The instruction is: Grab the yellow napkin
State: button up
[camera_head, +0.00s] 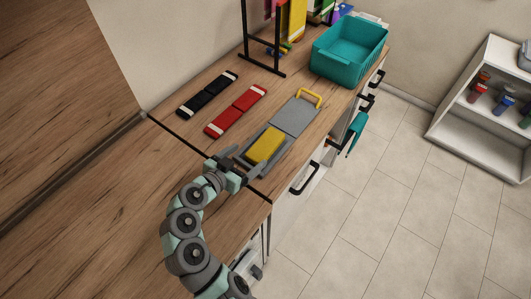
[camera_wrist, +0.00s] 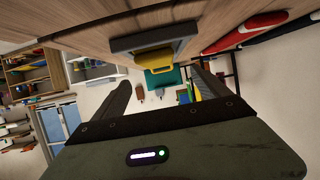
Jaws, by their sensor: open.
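A yellow folded block, which looks like the napkin (camera_head: 265,146), lies in a shallow grey tray (camera_head: 283,156) on the wooden counter. In the wrist view the yellow napkin (camera_wrist: 155,57) shows at the grey tray (camera_wrist: 150,40), upper middle, beyond the finger tips. My gripper (camera_head: 236,168) is at the tray's near end, its fingers spread apart and nothing between them. The open fingers also show in the wrist view (camera_wrist: 162,76). I cannot tell whether a finger touches the tray.
A grey board with a yellow handle (camera_head: 295,116) lies just beyond the tray. Red (camera_head: 236,112) and dark (camera_head: 208,94) folded strips lie left. A teal bin (camera_head: 350,50) and a black rack (camera_head: 262,70) with hanging coloured cloths, one yellow, stand at the back. The counter edge is close right.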

aim_at(265, 144)
jog(key=shift+d, duration=0.25)
jog(key=x, duration=0.5)
jog(key=shift+s, duration=0.1)
jog(key=shift+p+x, duration=0.5)
jog(key=shift+x, duration=2.35)
jog(key=shift+c, duration=0.5)
jog(key=c, duration=1.4)
